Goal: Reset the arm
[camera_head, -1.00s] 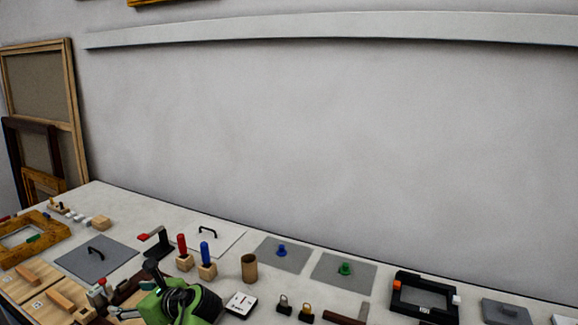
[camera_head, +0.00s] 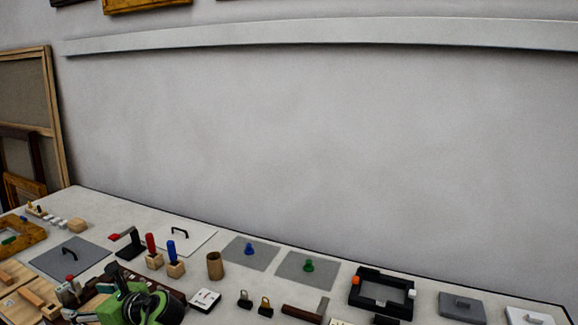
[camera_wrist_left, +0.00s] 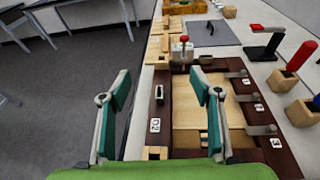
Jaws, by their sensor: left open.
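My left arm, green and black, enters the bottom of the head view. Its left gripper (camera_head: 82,300) is over the near left part of the table and is partly cut off there. In the left wrist view the gripper (camera_wrist_left: 160,86) has its two teal-padded fingers wide apart, with nothing held between them. Beyond and below the fingers lies a dark brown frame (camera_wrist_left: 158,112) around pale wood, with metal clips and number tags. I cannot tell whether the fingers touch it. My right gripper is in neither view.
The table (camera_head: 222,293) is crowded: a grey panel with handle (camera_head: 95,254), red (camera_head: 150,243) and blue (camera_head: 171,251) handles in wooden blocks, a wooden cup (camera_head: 215,266), padlocks (camera_head: 265,304), a black frame (camera_head: 357,296).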

